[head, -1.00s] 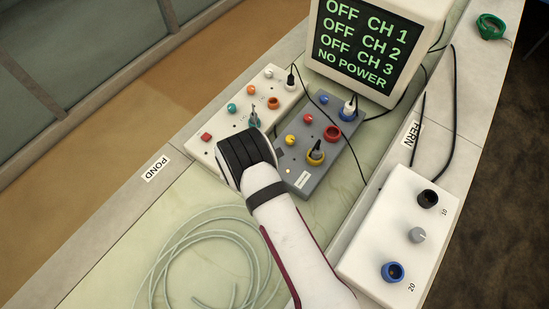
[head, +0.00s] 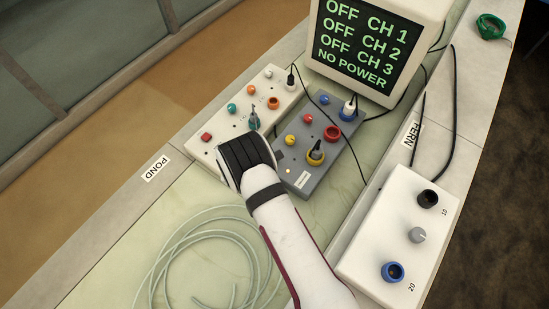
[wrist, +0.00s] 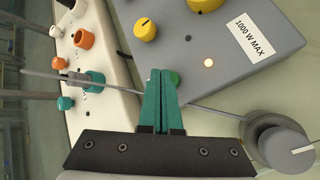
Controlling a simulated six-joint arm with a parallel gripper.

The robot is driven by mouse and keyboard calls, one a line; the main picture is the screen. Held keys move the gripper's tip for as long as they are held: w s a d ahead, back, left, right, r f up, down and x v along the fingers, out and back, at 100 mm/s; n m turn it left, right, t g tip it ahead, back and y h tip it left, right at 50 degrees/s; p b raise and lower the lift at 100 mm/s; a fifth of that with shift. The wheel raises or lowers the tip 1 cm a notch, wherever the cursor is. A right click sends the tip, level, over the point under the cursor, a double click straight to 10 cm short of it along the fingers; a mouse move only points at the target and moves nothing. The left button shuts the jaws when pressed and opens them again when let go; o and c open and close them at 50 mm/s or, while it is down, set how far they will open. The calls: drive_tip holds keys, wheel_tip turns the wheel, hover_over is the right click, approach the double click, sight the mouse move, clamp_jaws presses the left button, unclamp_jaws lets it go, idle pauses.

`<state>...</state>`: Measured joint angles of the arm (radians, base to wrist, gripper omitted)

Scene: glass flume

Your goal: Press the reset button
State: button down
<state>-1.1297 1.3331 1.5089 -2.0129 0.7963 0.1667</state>
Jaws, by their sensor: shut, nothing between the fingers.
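No label reading "reset" is legible. In the wrist view, my gripper's teal fingers (wrist: 160,85) are shut together and empty. Their tips point at the grey box (wrist: 225,55). A green round button (wrist: 174,78) sits just beside and partly behind the fingertips; I cannot tell whether they touch it. In the head view my dark wrist (head: 246,160) hides the fingers and the near left part of the grey box (head: 312,175). A red square button (head: 206,137) is on the cream box (head: 225,150), clear of my gripper.
An amber light (wrist: 208,62) glows on the grey box. Knobs and a teal-based lever (head: 254,121) stand close by. The monitor (head: 370,50) reads OFF for its channels and NO POWER. A white box (head: 400,230) is at right; coiled tubing (head: 205,260) lies in front.

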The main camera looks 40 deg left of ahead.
drive_tip(key=shift+f, duration=0.35)
idle(0.4)
drive_tip(key=shift+r, duration=0.95)
wheel_tip(320, 180, up, 5)
drive_tip(key=shift+r, duration=0.5)
